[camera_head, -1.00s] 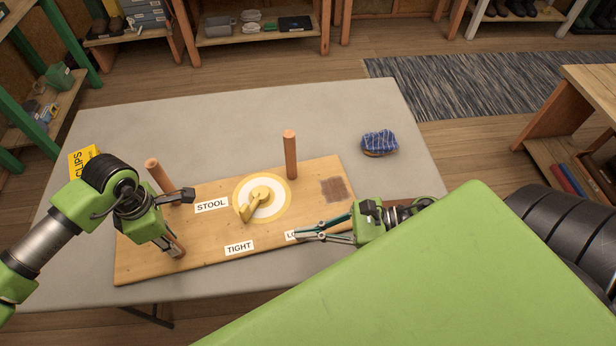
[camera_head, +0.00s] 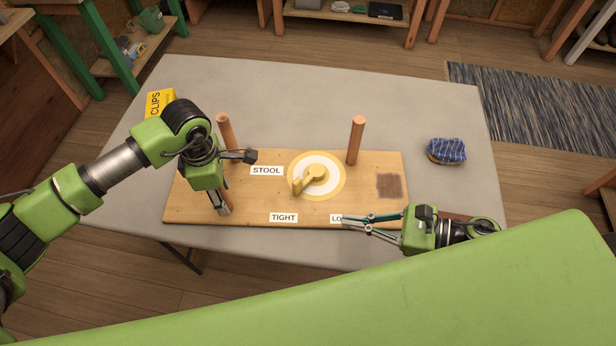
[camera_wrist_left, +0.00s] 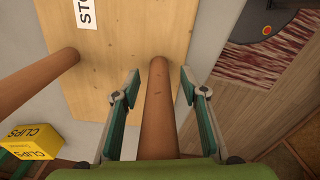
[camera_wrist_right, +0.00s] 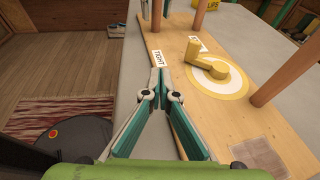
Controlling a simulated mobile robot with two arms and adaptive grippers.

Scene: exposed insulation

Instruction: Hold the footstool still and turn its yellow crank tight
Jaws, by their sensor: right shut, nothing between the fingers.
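The footstool (camera_head: 240,207) lies upside down on the grey table, its wooden legs pointing up. Its yellow crank (camera_head: 312,178) sits on a white and yellow disc, with its knob end toward the lower left, pointing roughly toward the TIGHT label (camera_head: 283,217). My left gripper (camera_head: 233,183) is open, its fingers on either side of the near left leg (camera_wrist_left: 158,105), with small gaps in the left wrist view. My right gripper (camera_head: 345,220) is shut and empty over the stool's near edge, covering part of a label starting "LO". The crank also shows in the right wrist view (camera_wrist_right: 207,62), apart from the fingers.
A yellow CLIPS box (camera_head: 159,102) stands at the table's left. A blue checked cloth item (camera_head: 446,150) lies on the right. A brown mesh patch (camera_head: 389,186) is on the stool's right end. The table (camera_head: 300,95) behind the stool is clear.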

